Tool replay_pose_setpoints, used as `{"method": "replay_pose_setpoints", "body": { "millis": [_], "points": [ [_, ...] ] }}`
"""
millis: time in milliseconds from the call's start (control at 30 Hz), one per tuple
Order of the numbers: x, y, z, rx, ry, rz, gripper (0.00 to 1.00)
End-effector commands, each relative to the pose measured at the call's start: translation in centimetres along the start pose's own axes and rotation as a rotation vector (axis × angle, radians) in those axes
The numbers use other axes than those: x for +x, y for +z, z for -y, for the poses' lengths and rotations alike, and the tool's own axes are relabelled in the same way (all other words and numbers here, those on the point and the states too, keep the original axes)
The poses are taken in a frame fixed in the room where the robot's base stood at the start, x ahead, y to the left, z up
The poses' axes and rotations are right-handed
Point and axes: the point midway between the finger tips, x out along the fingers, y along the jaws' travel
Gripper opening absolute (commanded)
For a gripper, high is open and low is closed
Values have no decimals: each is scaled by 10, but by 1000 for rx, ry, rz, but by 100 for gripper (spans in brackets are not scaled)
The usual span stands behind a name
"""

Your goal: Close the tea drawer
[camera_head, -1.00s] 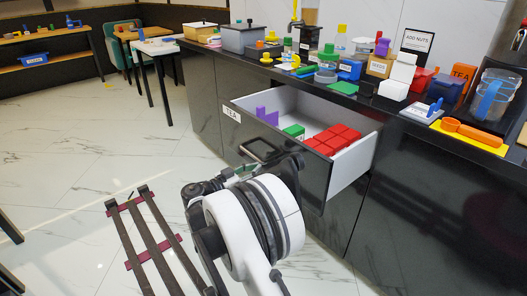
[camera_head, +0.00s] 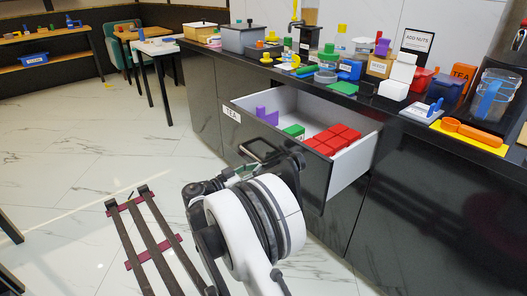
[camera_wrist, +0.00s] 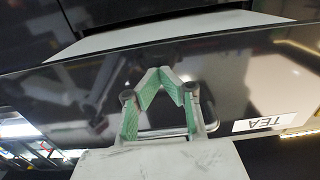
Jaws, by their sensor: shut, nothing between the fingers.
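The tea drawer (camera_head: 232,122) is pulled open from the black counter. Its dark front carries a white TEA label, which also shows upside down in the wrist view (camera_wrist: 265,122). Inside lie red blocks (camera_head: 331,139), a green block (camera_head: 294,131) and a purple piece (camera_head: 267,116). The drawer handle (camera_head: 256,150) is on the front face, partly behind my arm in the head view. My gripper (camera_wrist: 153,78) is shut and empty, its green-lined fingertips meeting close in front of the drawer face near the handle. I cannot tell whether the fingertips touch it.
The countertop (camera_head: 345,98) above the drawer is crowded with jars, boxes and a yellow tray (camera_head: 470,135). My arm stands in front of the drawer. The marble floor (camera_head: 130,110) to the left is largely clear.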

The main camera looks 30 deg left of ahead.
Motion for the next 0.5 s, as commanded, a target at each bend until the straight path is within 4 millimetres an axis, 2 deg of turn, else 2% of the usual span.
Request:
{"method": "replay_pose_setpoints", "body": {
  "millis": [500],
  "points": [
    [14,0,0,0,2,0,0]
  ]
}}
